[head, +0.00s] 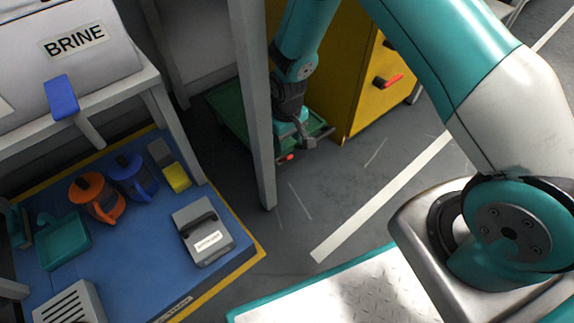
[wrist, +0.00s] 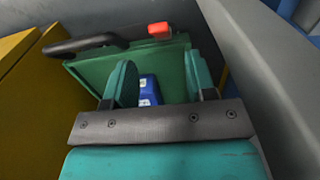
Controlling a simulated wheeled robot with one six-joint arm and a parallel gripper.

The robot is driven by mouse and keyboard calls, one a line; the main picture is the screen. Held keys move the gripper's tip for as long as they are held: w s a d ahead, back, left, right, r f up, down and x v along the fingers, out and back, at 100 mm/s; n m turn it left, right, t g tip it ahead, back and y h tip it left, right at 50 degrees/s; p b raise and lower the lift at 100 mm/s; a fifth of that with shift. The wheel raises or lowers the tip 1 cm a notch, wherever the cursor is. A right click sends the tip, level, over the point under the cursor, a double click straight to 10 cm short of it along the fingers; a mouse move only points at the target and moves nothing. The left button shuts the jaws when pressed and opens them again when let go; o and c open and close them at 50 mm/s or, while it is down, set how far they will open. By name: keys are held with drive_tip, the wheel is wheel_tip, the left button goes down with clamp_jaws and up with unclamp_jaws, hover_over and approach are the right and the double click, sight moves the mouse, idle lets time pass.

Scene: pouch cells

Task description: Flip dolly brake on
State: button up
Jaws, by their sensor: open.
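The green dolly (head: 230,118) stands on the floor between a grey post and a yellow cabinet; it also shows in the wrist view (wrist: 88,70). A small red-tipped lever, which looks like the brake (head: 286,158), sticks out at its near edge. The red tip (wrist: 159,29) shows in the wrist view beyond my fingers, apart from them. My gripper (head: 305,138) reaches down over the dolly's near right side, partly blurred into the arm. In the wrist view my gripper (wrist: 162,84) is open with nothing held between its teal fingers. Whether the brake is on or off I cannot tell.
The grey post (head: 255,110) stands close left of my arm. The yellow cabinet (head: 350,70), with a red-tipped handle (head: 388,80), stands close right. A blue item (wrist: 148,90) shows between my fingers. Open floor is nearer.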

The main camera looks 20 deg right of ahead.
sight(287, 156)
wheel_tip(287, 156, down, 10)
drive_tip(key=b, duration=0.4)
drive_tip(key=shift+b, duration=0.4)
drive_tip(key=shift+c, duration=0.5)
clamp_jaws()
